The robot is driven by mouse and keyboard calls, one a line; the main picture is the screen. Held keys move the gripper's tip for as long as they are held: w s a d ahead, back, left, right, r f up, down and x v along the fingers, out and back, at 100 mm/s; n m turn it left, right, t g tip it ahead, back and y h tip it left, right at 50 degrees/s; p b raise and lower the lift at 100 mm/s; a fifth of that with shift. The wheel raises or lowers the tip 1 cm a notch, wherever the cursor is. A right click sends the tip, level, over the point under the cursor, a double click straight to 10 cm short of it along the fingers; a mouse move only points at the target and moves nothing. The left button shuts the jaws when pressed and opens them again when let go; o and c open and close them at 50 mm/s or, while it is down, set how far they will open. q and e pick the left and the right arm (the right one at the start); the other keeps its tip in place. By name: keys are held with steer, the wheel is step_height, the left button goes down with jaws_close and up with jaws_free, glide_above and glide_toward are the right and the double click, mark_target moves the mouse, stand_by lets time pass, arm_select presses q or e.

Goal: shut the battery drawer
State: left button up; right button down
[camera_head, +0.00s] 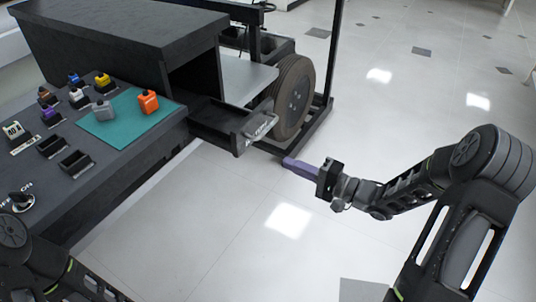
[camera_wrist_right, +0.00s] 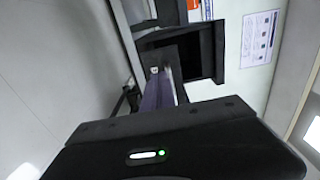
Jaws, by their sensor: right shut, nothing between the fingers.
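The battery drawer (camera_head: 217,121) is dark and stands pulled out of the right end of the dark cabinet. Its front, with a grey labelled plate (camera_head: 259,126), faces right towards the wheel. My right gripper (camera_head: 287,161) has purple fingers, shut and empty. It is in front of and to the right of the drawer front, with a gap between them in the head view. In the right wrist view the purple fingers (camera_wrist_right: 158,92) point at a dark box-like shape (camera_wrist_right: 187,52), which is probably the drawer; contact cannot be told there. My left gripper is not in view.
A wheel (camera_head: 293,97) stands just behind the drawer front, beside a black frame post (camera_head: 331,55). The sloped panel holds a teal mat (camera_head: 128,121) with orange and grey blocks, several coloured blocks and a switch (camera_head: 20,200). The floor (camera_head: 240,225) in front is clear.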

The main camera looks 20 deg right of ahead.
steer(key=b, duration=0.2)
glide_toward(241, 143)
steer(key=x, duration=0.5)
steer(key=shift+w+a, duration=0.1)
steer(key=shift+a, duration=0.1)
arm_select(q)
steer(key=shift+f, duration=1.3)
arm_select(e)
steer(key=shift+x, duration=0.75)
steer(key=shift+w, duration=0.15)
